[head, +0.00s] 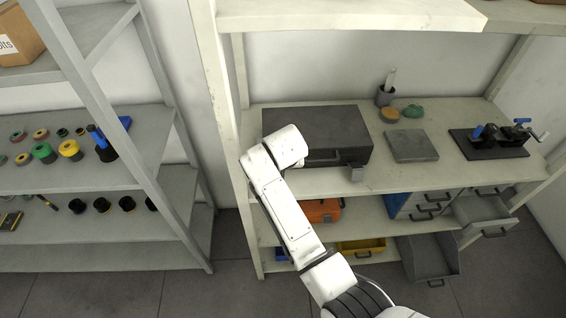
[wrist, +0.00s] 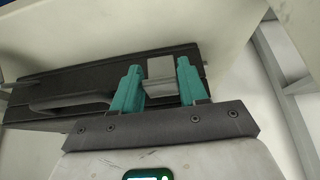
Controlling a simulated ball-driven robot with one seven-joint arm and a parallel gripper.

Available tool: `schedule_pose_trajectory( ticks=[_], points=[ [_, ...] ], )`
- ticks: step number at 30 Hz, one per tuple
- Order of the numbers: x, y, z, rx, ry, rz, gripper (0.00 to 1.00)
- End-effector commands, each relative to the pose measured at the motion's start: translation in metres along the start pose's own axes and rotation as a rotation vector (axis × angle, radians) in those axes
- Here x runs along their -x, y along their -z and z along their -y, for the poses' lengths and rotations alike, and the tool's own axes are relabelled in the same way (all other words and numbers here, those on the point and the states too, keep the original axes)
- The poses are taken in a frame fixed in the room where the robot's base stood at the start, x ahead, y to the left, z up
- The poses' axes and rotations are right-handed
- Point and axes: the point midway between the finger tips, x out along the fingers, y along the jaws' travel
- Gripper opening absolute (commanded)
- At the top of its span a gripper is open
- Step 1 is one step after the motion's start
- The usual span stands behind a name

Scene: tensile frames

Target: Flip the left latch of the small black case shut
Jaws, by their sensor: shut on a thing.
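The small black case (head: 318,128) lies closed on the upper worktop, its front towards me. A grey right latch (head: 355,173) sticks out and hangs at its front right. In the head view my white wrist covers the case's front left corner, so the left latch and my fingers are hidden there. In the wrist view my gripper (wrist: 159,66) has its teal fingers on both sides of a grey latch plate (wrist: 161,82), closed on it. The case (wrist: 215,50) and its dark handle (wrist: 70,101) show behind and to the left.
A flat grey plate (head: 411,146) lies right of the case. An orange case (head: 320,211) and drawers (head: 420,204) are on the shelf below. A shelf post (head: 212,75) stands close on the left.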

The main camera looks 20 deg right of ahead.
Motion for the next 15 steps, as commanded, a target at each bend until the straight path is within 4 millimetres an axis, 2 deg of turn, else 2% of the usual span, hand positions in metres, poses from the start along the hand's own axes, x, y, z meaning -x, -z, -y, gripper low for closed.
schedule_pose_trajectory(
  ticks=[8,9,15],
  points=[
    [0.0003,0.0013,0.0006,0.0,0.002,-0.003,0.12],
    [0.0003,0.0013,0.0006,0.0,0.002,-0.004,0.47],
    [0.0002,0.0009,0.0004,0.0,0.001,-0.003,0.64]
  ],
)
